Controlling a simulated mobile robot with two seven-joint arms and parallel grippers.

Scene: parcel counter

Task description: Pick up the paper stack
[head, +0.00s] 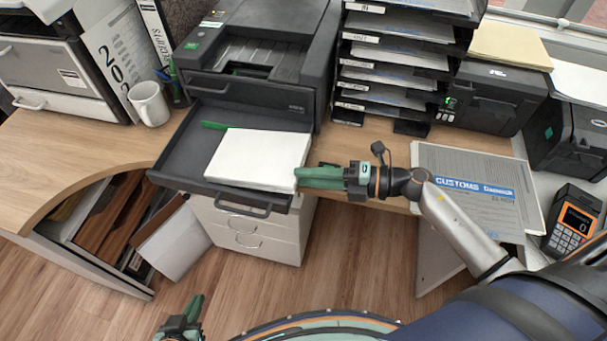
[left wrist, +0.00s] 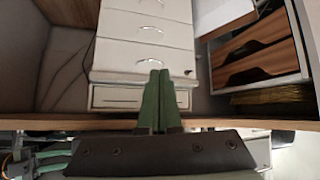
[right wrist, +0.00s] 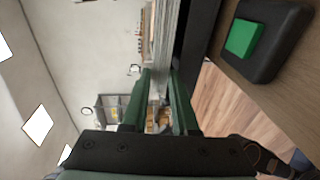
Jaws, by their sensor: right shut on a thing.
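The white paper stack (head: 258,160) lies in the pulled-out dark tray (head: 165,165) of the black printer. My right gripper (head: 298,178) reaches in from the right and is shut on the stack's right edge. In the right wrist view the stack (right wrist: 163,40) shows edge-on between the two green fingers (right wrist: 158,80). My left gripper (head: 196,305) is low at the bottom of the head view, away from the stack. In the left wrist view its green fingers (left wrist: 158,78) are together with nothing between them.
The black printer (head: 262,50) stands behind the tray. A white mug (head: 150,103) is to the left. A letter-tray tower (head: 395,55) and a customs form pad (head: 475,185) are to the right. A white drawer cabinet (head: 250,230) stands below the tray.

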